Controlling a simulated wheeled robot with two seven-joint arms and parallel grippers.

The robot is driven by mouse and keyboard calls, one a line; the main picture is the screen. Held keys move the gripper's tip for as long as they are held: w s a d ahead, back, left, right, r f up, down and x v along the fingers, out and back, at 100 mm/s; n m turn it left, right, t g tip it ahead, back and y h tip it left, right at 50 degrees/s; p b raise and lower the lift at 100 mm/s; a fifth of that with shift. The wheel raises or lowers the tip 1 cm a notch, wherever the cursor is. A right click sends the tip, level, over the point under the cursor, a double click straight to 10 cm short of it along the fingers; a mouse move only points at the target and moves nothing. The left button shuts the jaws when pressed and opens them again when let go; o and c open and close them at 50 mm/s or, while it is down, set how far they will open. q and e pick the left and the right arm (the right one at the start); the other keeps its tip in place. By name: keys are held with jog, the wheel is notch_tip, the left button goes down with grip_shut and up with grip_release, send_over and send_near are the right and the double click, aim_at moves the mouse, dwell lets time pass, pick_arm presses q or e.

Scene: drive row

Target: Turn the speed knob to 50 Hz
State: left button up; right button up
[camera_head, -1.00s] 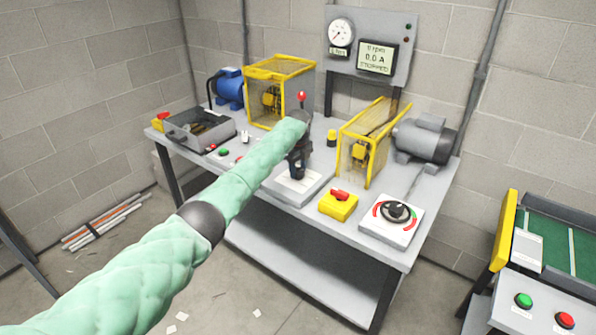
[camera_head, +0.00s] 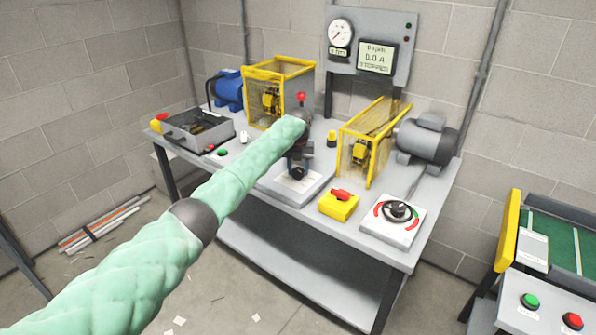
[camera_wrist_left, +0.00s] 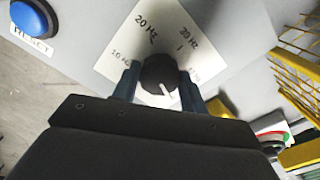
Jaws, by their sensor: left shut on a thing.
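The speed knob (camera_wrist_left: 160,74) is black and round with a white pointer line. It stands on a white plate (camera_wrist_left: 122,48) printed with 10 Hz, 20 Hz and 30 Hz; another mark at the right is partly hidden. The pointer line points to the lower right in the left wrist view, towards my gripper body, away from the 20 Hz mark. My left gripper (camera_wrist_left: 160,82) has one finger on each side of the knob and is shut on it. In the head view my left gripper (camera_head: 298,162) is over the pale plate (camera_head: 283,190) at the bench's front. My right gripper is not in view.
A blue reset button (camera_wrist_left: 33,17) is beside the plate. A yellow box with a red switch (camera_head: 339,205), a black dial (camera_head: 398,211) and yellow guards (camera_head: 366,143) stand to the right. The display (camera_head: 376,57) shows 0.0 A. A grey tray (camera_head: 197,132) is at the left.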

aim_at(298, 169)
pick_arm(q)
jog(key=shift+r+m, duration=0.15)
jog(key=shift+m, duration=0.95)
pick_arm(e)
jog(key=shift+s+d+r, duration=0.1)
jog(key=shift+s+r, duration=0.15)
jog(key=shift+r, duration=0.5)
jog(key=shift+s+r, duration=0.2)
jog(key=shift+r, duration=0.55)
pick_arm(q)
jog(key=o, duration=1)
jog(key=shift+b, duration=0.3)
notch_tip(298, 169, up, 6)
jog(key=shift+r+b, duration=0.1)
jog(key=shift+b, duration=0.7)
jog(key=shift+r, duration=0.7)
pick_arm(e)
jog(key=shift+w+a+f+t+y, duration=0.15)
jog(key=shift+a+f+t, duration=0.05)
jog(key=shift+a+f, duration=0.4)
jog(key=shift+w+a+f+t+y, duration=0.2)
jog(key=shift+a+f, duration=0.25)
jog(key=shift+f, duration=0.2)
